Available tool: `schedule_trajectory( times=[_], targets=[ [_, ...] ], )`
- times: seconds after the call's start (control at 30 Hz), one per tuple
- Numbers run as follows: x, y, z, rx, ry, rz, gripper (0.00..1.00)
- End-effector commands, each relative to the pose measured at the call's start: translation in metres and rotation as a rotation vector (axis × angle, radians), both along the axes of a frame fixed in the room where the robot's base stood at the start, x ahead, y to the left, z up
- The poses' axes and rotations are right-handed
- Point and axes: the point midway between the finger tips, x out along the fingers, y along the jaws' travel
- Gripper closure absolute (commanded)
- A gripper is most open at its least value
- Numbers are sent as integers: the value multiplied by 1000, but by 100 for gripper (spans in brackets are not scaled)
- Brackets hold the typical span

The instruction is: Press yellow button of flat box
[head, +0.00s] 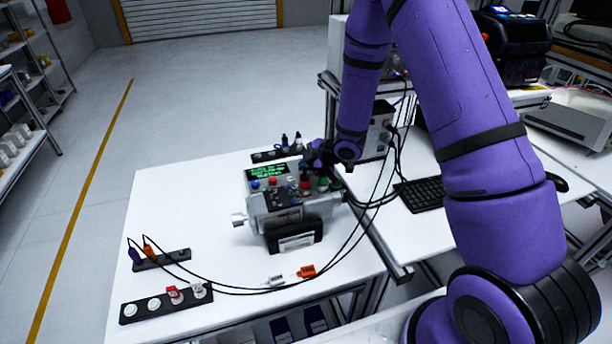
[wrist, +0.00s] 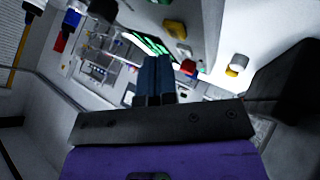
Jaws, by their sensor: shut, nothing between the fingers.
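The box (head: 283,212) stands on the white table in the head view, with a green-lit display (head: 268,172) and several coloured buttons and connectors on its face. In the wrist view a yellow button (wrist: 175,29) shows above and a little right of my fingertips, and the display (wrist: 145,42) is just beyond them. I cannot make out the yellow button in the head view. My gripper (head: 318,156) is over the back right part of the box. In the wrist view my gripper (wrist: 155,62) is shut and empty, with its tips apart from the yellow button in the picture.
Black cables run from the box's right side across the table. Black connector strips (head: 168,302) lie at front left. A keyboard (head: 420,195) is at right.

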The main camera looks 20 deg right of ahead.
Motion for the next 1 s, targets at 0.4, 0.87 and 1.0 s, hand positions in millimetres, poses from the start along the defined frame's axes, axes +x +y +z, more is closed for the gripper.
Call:
schedule_trajectory(
  times=[0.4,0.87,1.0],
  targets=[
    [1,0,17,1,-2,0,100],
    [0,0,49,0,-1,-1,100],
    [0,0,50,0,0,0,100]
  ],
)
